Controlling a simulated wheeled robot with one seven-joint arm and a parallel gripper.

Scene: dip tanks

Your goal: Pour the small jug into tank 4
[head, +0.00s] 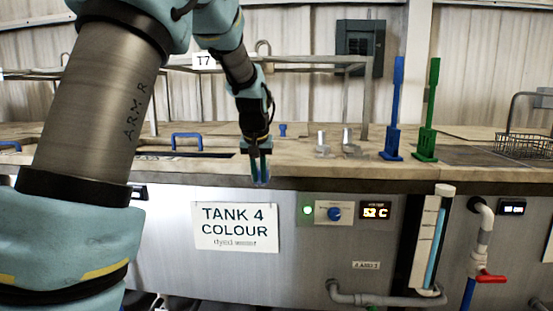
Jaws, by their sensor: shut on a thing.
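My gripper (260,172) hangs fingers down at the front edge of the bench, just above and right of the "TANK 4 COLOUR" sign (236,227). It is shut on a small blue thing, mostly hidden between the fingers; I cannot tell its shape. No thing in view is clearly the small jug. Tank 4's steel front (300,262) carries the sign, a green lamp, a blue knob and a display reading 52 C. A dark slot in the top lies left of my gripper, with a blue handle (187,137) by it. The tank's inside does not show.
Two small metal fittings (322,145) stand right of my gripper. A blue paddle (393,115) and a green paddle (428,115) stand upright farther right. A metal frame (310,65) rises behind. A wire basket (522,145) sits at far right. Pipes run along the lower front.

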